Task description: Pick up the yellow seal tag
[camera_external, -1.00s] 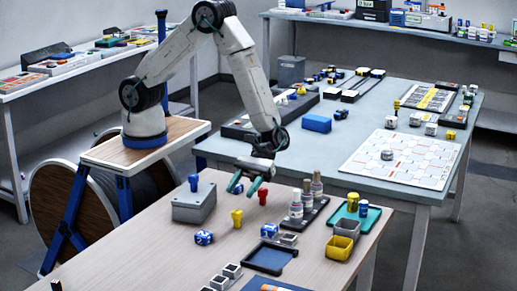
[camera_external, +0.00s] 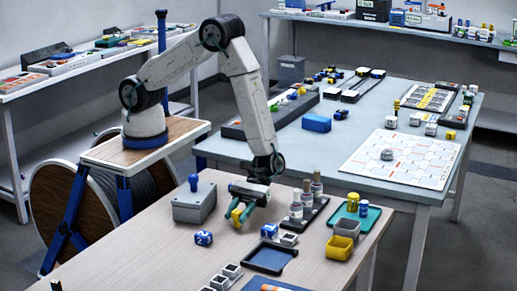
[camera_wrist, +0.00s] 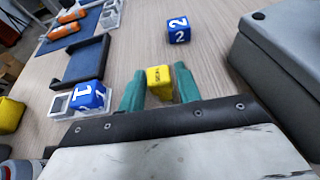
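The yellow seal tag (camera_external: 237,216) stands on the near wooden table. In the wrist view the tag (camera_wrist: 159,80) shows between my two teal fingertips, its dark lettering facing the camera. My gripper (camera_external: 239,210) is low over the table with its fingers on either side of the tag. It also shows in the wrist view (camera_wrist: 159,84). The fingers look apart, with the tag close to both; I cannot see firm contact. The lower part of the tag is hidden.
A grey box (camera_external: 195,203) with a blue knob stands left of my gripper. A blue numbered cube (camera_external: 203,238) lies in front. A rack of bottles (camera_external: 306,212) stands to the right, and a dark blue tray (camera_external: 270,258) lies nearer the front. Bare tabletop lies front left.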

